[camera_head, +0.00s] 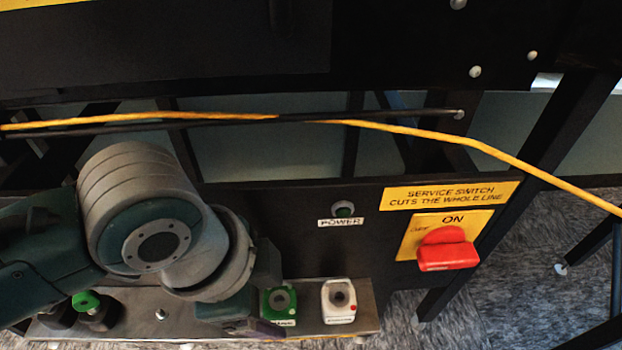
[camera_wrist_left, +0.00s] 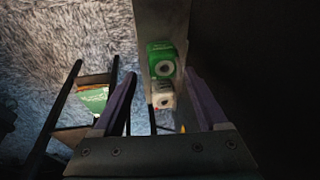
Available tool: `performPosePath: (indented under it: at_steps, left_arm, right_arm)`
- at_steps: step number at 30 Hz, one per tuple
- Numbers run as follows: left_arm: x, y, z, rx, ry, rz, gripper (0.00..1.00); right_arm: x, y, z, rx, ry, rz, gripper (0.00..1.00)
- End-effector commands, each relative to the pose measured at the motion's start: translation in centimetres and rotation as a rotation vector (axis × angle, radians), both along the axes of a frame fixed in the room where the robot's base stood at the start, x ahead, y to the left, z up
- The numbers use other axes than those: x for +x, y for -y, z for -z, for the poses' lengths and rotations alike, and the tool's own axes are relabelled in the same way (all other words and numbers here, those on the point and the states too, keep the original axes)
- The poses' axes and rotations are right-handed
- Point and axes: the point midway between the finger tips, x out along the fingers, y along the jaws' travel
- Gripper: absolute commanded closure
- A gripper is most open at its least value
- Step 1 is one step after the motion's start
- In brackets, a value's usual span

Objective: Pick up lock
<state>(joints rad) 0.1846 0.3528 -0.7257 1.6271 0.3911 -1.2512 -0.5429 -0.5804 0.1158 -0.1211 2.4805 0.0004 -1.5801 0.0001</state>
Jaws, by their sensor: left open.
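Two small lock-like blocks, one green (camera_head: 279,302) and one white (camera_head: 339,300) with a red dot, stand side by side on a metal shelf (camera_head: 160,300). Each has a dark round spot on its face; small lettering is not readable. I cannot tell which is the task's lock. My left gripper (camera_head: 258,298) is just left of the green block in the head view, partly hidden by its own wrist. In the left wrist view, its open jaws (camera_wrist_left: 160,76) are empty, with the green block (camera_wrist_left: 161,62) and white block (camera_wrist_left: 163,96) seen between them. My right gripper is not in view.
A red rotary switch (camera_head: 446,249) on a yellow plate is right of the shelf, under a yellow service switch sign (camera_head: 450,194). A power lamp (camera_head: 344,209) is above the blocks. A yellow cable (camera_head: 420,134) runs across above. A green-topped knob (camera_head: 86,301) is at the shelf's left.

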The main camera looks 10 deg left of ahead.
Motion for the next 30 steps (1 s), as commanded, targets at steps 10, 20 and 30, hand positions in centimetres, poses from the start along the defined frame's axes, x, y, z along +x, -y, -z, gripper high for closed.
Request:
performPosePath:
  at_steps: [10,20,30]
  left_arm:
    - [1.0,0.5,4.3,0.000,0.001,-0.001,0.25]
    - [1.0,0.5,4.1,0.000,0.001,-0.001,0.39]
    - [1.0,0.4,4.2,0.001,0.000,-0.001,0.78]
  right_arm:
    - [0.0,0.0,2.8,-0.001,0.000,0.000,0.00]
    - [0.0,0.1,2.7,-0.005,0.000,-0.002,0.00]
    - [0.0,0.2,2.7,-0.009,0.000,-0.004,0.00]
